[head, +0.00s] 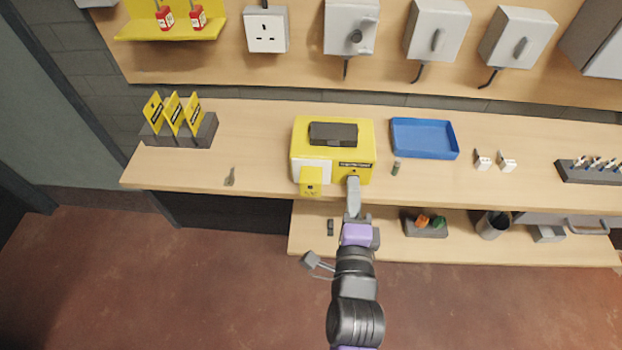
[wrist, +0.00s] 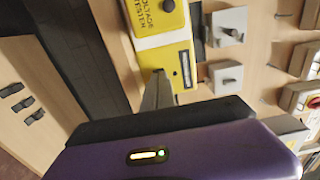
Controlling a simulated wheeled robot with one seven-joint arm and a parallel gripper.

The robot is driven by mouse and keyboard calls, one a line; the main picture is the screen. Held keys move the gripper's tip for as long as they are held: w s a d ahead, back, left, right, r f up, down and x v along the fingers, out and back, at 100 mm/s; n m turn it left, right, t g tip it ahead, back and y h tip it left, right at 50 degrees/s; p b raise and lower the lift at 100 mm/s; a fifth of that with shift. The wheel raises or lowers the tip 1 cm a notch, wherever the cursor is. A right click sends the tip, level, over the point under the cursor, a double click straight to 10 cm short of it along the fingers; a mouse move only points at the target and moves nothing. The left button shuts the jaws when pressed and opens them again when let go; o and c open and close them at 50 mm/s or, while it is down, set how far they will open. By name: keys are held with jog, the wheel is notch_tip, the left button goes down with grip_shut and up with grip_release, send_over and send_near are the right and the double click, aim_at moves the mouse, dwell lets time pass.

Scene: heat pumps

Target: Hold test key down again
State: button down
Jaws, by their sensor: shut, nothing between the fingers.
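The yellow tester box (head: 366,135) stands on the upper bench shelf, with a dark panel on top and a dark label strip on its front. In the wrist view the shut fingers (wrist: 158,78) end against or just before the yellow face. A small dark dot sits beside them. The test key is not clearly seen; the fingertips may cover it. Contact cannot be told.
A yellow block (head: 311,182) juts from the box's front left. A key-like piece (head: 230,177) and a rack of yellow cards (head: 182,133) are left. A lower shelf runs beneath.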

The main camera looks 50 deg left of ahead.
jog(key=v, duration=0.7)
jog(key=shift+b, duration=0.3)
jog(key=shift+a, duration=0.1)
dwell(0.6)
